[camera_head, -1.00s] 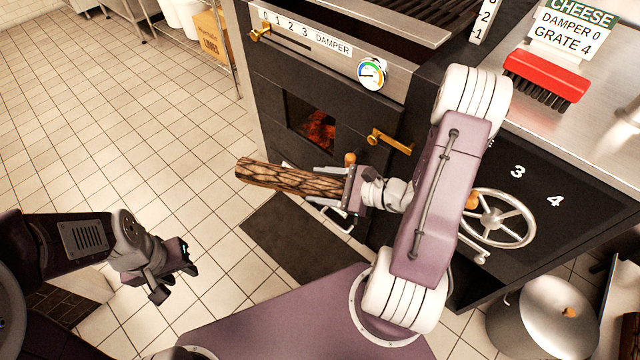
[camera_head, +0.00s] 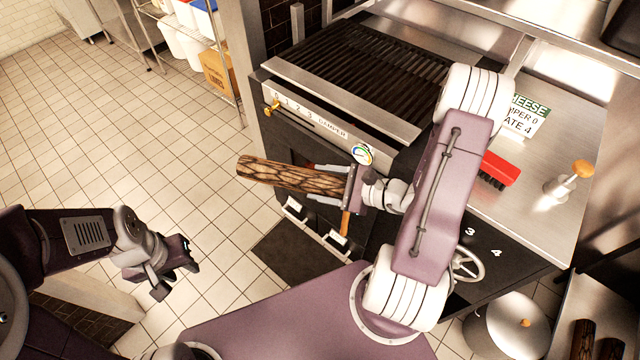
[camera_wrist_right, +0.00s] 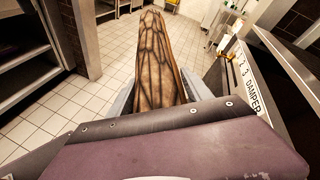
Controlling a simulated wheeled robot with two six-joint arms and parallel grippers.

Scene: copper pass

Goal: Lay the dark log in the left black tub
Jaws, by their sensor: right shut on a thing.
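A brown log with dark cracked bark (camera_head: 285,176) is held by my right gripper (camera_head: 335,185) in front of the grill oven. The log points to the left in the head view, above the floor. In the right wrist view the log (camera_wrist_right: 158,65) stretches away between the fingers. My left gripper (camera_head: 178,268) hangs empty over the floor at the lower left; its fingers look apart. I cannot make out a black tub in either view. Dark logs (camera_head: 583,340) stand at the lower right edge.
The grill (camera_head: 365,70) with its damper scale is behind the log. A red brush (camera_head: 497,168) and a sign (camera_head: 524,117) are on the steel counter. A lidded pot (camera_head: 512,330) stands lower right. A dark mat (camera_head: 290,255) lies on the tiles. The left floor is clear.

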